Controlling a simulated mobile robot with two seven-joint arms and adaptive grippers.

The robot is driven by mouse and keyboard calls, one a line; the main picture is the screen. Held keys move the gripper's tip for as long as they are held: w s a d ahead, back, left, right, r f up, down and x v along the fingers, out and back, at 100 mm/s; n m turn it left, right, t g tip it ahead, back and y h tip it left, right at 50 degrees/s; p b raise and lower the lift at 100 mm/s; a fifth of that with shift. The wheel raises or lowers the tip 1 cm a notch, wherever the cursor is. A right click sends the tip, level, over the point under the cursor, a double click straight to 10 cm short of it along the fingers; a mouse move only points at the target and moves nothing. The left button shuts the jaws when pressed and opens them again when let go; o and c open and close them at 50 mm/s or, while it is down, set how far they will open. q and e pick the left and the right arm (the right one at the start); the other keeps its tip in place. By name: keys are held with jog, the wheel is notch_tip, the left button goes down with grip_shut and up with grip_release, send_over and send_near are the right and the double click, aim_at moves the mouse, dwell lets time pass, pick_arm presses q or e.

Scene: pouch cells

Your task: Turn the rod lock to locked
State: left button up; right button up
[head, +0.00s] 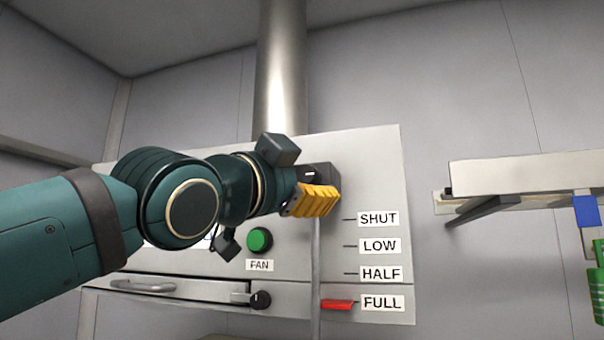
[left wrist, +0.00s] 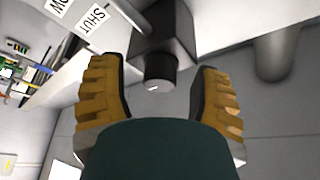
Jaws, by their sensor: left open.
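The rod lock is a dark round knob (left wrist: 160,72) with a short white mark, on a dark block (left wrist: 170,35) in the left wrist view. In the head view the block (head: 320,176) sits at the upper end of a thin vertical rod (head: 316,265), partly hidden by my gripper. My left gripper (head: 322,194) is at the block. Its yellow fingers are open, one on each side of the knob in the left wrist view (left wrist: 162,85). Contact with the knob cannot be told. My right gripper is not in view.
The panel (head: 375,170) carries labels SHUT, LOW, HALF and FULL; a red handle (head: 337,304) is at FULL. A green FAN button (head: 259,240) and a second black knob (head: 260,300) are lower left. A shelf (head: 530,170) juts out at right. A metal duct (head: 281,70) rises behind.

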pick_arm(q)
grip_shut()
